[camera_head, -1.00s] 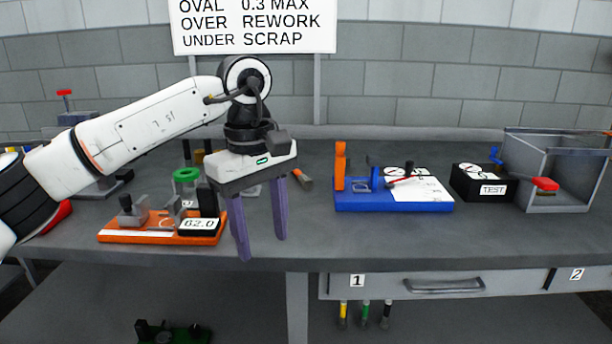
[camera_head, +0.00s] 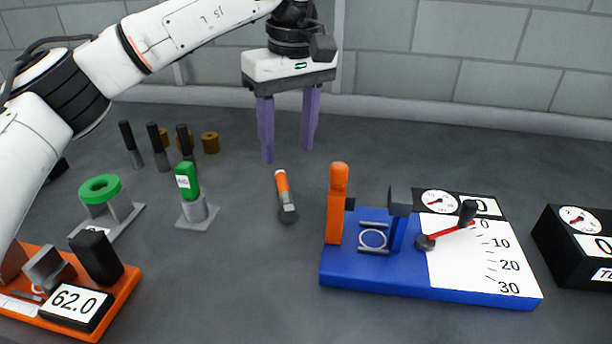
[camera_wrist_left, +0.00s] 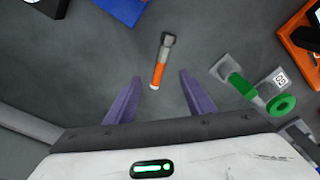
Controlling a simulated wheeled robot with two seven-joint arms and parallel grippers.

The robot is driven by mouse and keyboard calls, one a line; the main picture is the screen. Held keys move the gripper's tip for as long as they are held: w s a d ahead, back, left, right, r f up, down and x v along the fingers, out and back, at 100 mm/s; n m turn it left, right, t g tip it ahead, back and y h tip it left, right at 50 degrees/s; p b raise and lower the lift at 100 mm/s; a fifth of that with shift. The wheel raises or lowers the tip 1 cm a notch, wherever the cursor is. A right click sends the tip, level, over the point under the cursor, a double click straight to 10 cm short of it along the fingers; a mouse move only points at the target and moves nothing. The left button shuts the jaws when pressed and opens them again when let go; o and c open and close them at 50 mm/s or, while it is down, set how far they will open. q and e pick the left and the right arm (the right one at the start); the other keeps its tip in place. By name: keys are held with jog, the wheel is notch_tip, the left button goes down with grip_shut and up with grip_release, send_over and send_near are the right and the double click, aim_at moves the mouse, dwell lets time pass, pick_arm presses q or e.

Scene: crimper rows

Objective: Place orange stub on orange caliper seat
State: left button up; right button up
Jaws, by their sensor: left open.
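The orange stub (camera_head: 282,181), with a grey collar and dark end, lies on the grey bench in the head view. In the left wrist view the stub (camera_wrist_left: 158,74) shows with its orange end between the fingertips in the picture. My left gripper (camera_head: 288,152) is open and empty, fingers down, just behind the stub; its purple fingers also show in the wrist view (camera_wrist_left: 161,78). The orange caliper (camera_head: 118,297) with the 62.0 display stands at lower left, cut by the frame edge; its seat is partly hidden among the grey and black jaws. My right gripper is not in view.
A blue gauge fixture (camera_head: 340,272) with an orange post stands right of the stub. A green-handled gauge (camera_head: 187,182) and a green ring on a stand (camera_head: 100,188) lie between stub and caliper. A black test box (camera_head: 562,247) is at far right. Bench around the stub is clear.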

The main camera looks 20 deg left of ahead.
aim_at(285, 189)
pick_arm(q)
jog(key=f, duration=0.4)
jog(key=shift+s+a+f, duration=0.15)
jog(key=shift+s+a, duration=0.05)
jog(key=shift+a, duration=0.05)
jog(key=f, duration=0.5)
jog(key=shift+w+a+f+b, duration=0.35)
jog(key=shift+a+f+b, duration=0.05)
jog(key=shift+c, duration=0.4)
jog(key=shift+r, duration=0.1)
grip_shut()
